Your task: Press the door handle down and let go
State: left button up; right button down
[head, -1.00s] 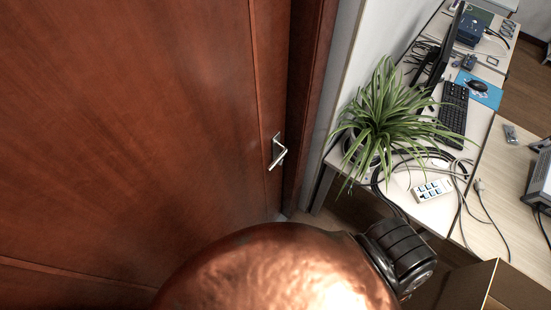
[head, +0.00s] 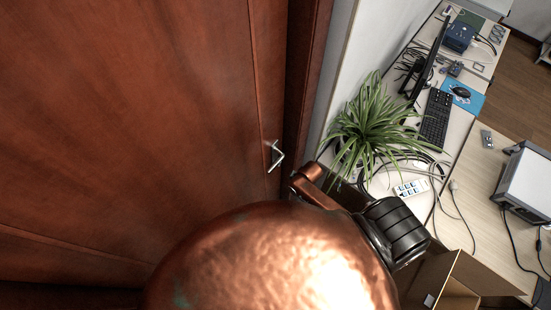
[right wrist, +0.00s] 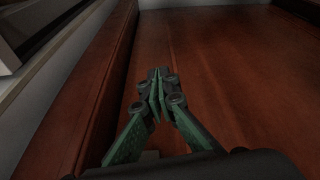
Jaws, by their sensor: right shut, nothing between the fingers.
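The door handle (head: 275,156) is a silver lever near the right edge of a reddish-brown wooden door (head: 130,130) in the head view. My right gripper (right wrist: 157,74) shows in the right wrist view with its green and dark fingers drawn together, shut and empty, in front of the brown wood. No handle can be made out in that view. In the head view, a copper link of my right arm is just right of and below the handle, and the gripper itself is hidden. My left gripper is not in view.
The brown door frame (head: 306,80) and a pale wall stand right of the door. Beyond are a potted plant (head: 370,125), a desk with a keyboard (head: 437,118), a power strip (head: 411,188) and loose cables. An open cardboard box (head: 440,285) is at the lower right.

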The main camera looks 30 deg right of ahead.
jog(key=w+a+r+n+p, duration=0.2)
jog(key=a+r+p, duration=0.1)
jog(key=r, duration=0.9)
notch_tip(320, 180, up, 16)
jog(key=n+g+p, duration=0.3)
jog(key=n+p, duration=0.2)
jog(key=n, duration=0.5)
send_over(277, 163)
jog(key=shift+d+r, duration=0.2)
jog(key=shift+d, duration=0.05)
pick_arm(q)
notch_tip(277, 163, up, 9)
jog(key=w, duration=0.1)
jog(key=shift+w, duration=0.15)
pick_arm(e)
jog(key=shift+d+r+n, duration=0.25)
jog(key=shift+d+n, duration=0.1)
jog(key=shift+n, duration=0.05)
jog(key=shift+w, duration=0.15)
jog(key=shift+a+f, duration=0.2)
jog(key=shift+f, duration=1.6)
jog(key=shift+a+f, duration=0.2)
jog(key=shift+f, duration=1.55)
